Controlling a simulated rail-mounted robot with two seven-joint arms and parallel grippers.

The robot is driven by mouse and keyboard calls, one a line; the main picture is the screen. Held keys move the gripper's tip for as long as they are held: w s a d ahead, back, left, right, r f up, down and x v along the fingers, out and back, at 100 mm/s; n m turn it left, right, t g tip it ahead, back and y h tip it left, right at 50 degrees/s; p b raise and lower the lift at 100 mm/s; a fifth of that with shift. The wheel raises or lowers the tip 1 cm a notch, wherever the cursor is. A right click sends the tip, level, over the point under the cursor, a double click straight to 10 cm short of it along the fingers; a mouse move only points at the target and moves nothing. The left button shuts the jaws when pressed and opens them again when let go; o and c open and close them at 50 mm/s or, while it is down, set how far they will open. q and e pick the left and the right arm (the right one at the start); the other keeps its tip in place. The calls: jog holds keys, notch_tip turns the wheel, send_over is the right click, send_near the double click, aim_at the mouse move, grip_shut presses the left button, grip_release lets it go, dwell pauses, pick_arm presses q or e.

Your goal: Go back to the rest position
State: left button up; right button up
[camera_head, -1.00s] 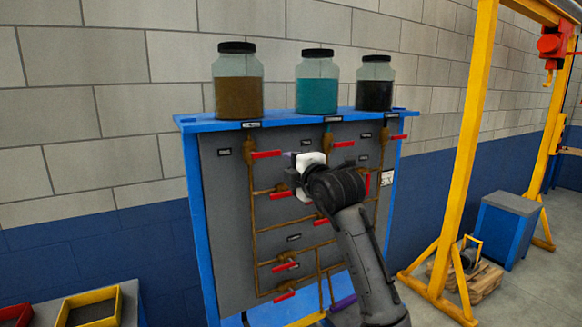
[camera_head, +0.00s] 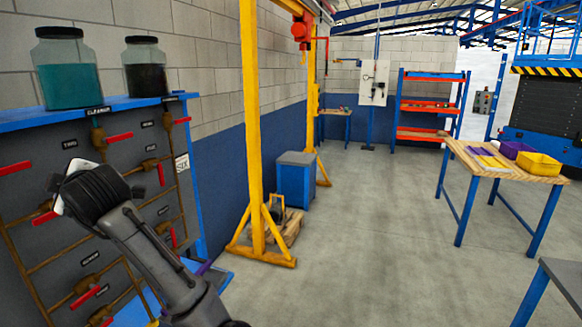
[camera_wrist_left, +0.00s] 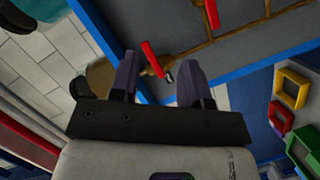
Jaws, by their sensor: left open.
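The left gripper (camera_head: 57,190) is in front of the grey valve panel (camera_head: 110,235) at the left of the head view. Its dark wrist covers most of it there. In the left wrist view its two fingers (camera_wrist_left: 160,80) are spread apart with nothing held between them. A red valve handle (camera_wrist_left: 152,60) shows beyond the gap, with a blue panel edge (camera_wrist_left: 100,35) and a brownish jar (camera_wrist_left: 100,75) nearby. I cannot tell how far the fingers are from the handle. The right gripper is not in view.
A teal jar (camera_head: 68,82) and a dark jar (camera_head: 146,72) stand on the panel's blue shelf. Right of it are a yellow gantry (camera_head: 251,130), a blue cabinet (camera_head: 296,183) and a wooden table (camera_head: 475,160). A grey tabletop (camera_head: 568,280) is lower right. The middle floor is clear.

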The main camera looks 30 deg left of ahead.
pick_arm(q)
jog(key=w+d+r+m+t+h, duration=0.1)
jog(key=w+d+r+m+t, duration=0.1)
jog(key=w+d+m+t, duration=0.35)
jog(key=w+d+r+m+t+h, duration=0.1)
jog(key=w+d+r+m+t, duration=0.2)
jog(key=d+m+t, duration=0.45)
jog(key=w+d+f+m+t+h, duration=0.1)
jog(key=w+d+f+m+h, duration=0.2)
jog(key=d+f+m+h, duration=0.35)
jog(key=w+d+f+m+t+h, duration=0.2)
jog(key=w+d+f+m+h, duration=0.2)
jog(key=d+f+m, duration=0.55)
jog(key=s+d+f+m+g+h, duration=0.1)
jog(key=s+d+f+g, duration=0.2)
jog(key=f, duration=0.6)
jog(key=s+d+f+g+h, duration=0.1)
jog(key=s+d+f, duration=0.25)
jog(key=f, duration=0.55)
jog(key=s+d+f+m+g+h, duration=0.1)
jog(key=s+d+f+g, duration=0.2)
jog(key=f, duration=0.6)
jog(key=s+d+f+g, duration=0.3)
jog(key=s+f+g, duration=0.3)
jog(key=s+f, duration=1.2)
notch_tip(320, 180, up, 37)
jog(key=p, duration=3.6)
jog(key=shift+s+r+h, duration=0.15)
jog(key=shift+s+h, duration=0.2)
jog(key=shift+s, duration=0.1)
